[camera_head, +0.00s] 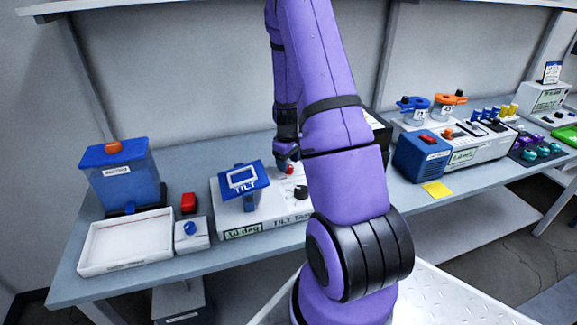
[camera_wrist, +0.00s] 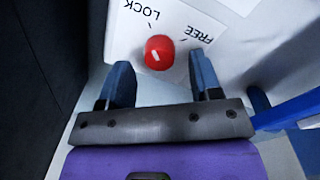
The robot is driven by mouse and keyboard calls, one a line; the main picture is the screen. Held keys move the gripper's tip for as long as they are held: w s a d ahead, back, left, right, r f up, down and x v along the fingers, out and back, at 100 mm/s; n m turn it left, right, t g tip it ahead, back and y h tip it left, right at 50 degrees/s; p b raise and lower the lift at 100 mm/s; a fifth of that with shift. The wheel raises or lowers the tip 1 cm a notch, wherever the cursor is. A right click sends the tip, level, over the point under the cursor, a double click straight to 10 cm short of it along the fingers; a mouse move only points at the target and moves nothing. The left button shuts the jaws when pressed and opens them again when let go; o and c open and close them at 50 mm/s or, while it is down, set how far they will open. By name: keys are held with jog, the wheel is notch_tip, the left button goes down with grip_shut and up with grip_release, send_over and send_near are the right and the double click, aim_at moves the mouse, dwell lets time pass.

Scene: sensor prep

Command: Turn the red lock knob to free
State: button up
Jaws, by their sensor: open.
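The red lock knob (camera_wrist: 159,52) is on the white face of the tilt table unit (camera_head: 262,213), with printed LOCK and FREE labels around it. A short white mark shows on the knob; I cannot tell surely which label it points to. In the head view the knob (camera_head: 290,170) is a small red spot beside my gripper (camera_head: 285,157). In the wrist view my gripper (camera_wrist: 159,60) is open, one blue-grey finger on each side of the knob at its lower edge. No contact is visible. The blue TILT plate (camera_head: 243,181) stands left of my gripper.
A black knob (camera_head: 301,193) sits near the red one. Left are a white tray (camera_head: 125,243), a blue bin (camera_head: 122,178), a red block (camera_head: 188,203) and a blue-button box (camera_head: 191,235). Right of my arm stand a blue box (camera_head: 422,157) and several instruments. My arm hides the bench middle.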

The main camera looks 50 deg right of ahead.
jog(key=shift+f, duration=1)
jog(key=c, duration=0.9)
jog(key=shift+c, duration=0.2)
